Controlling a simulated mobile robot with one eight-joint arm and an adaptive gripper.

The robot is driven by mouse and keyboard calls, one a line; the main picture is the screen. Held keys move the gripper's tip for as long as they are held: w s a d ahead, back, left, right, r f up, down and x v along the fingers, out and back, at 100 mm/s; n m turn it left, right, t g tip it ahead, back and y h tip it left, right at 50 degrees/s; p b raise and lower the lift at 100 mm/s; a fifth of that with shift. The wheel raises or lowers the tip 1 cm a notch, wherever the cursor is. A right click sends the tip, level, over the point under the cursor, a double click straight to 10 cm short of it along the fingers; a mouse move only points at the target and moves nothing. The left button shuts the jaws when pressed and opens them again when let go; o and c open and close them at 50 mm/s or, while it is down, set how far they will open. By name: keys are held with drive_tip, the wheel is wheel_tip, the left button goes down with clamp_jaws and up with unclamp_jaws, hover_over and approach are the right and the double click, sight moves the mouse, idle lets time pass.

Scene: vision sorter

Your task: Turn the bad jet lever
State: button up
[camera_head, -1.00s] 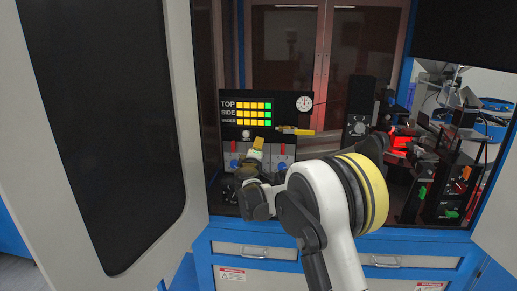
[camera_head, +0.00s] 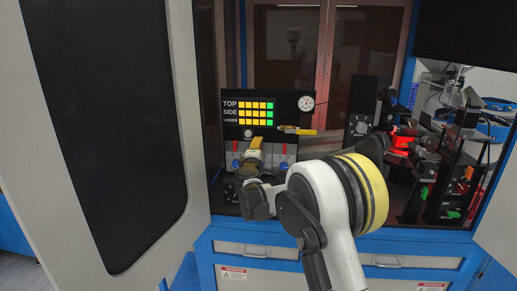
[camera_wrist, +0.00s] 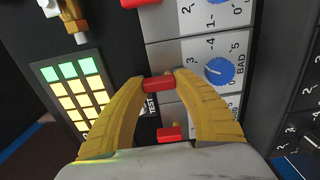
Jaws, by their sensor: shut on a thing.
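The jet panel (camera_head: 292,148) has white plates with blue knobs and red levers. In the wrist view, a blue knob (camera_wrist: 219,71) sits beside the printed word BAD, and a red lever (camera_wrist: 158,84) lies in line with it. My gripper (camera_wrist: 160,78) has its yellow fingers closed around this red lever. In the head view my gripper (camera_head: 255,142) is at the panel, between two other red levers, and hides the held one. Another red lever (camera_wrist: 170,133) is lower in the wrist view, partly between the finger bases.
A display (camera_head: 255,113) with yellow and green squares is above the levers. A yellow-handled valve (camera_head: 297,131) and a round gauge (camera_head: 306,103) are to its right. Black units with dials (camera_head: 360,126) stand further right. A grey cabinet door (camera_head: 100,150) is on the left.

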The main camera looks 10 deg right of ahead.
drive_tip(key=o, duration=1.2)
drive_tip(key=v, duration=1.2)
drive_tip(key=shift+r, duration=0.1)
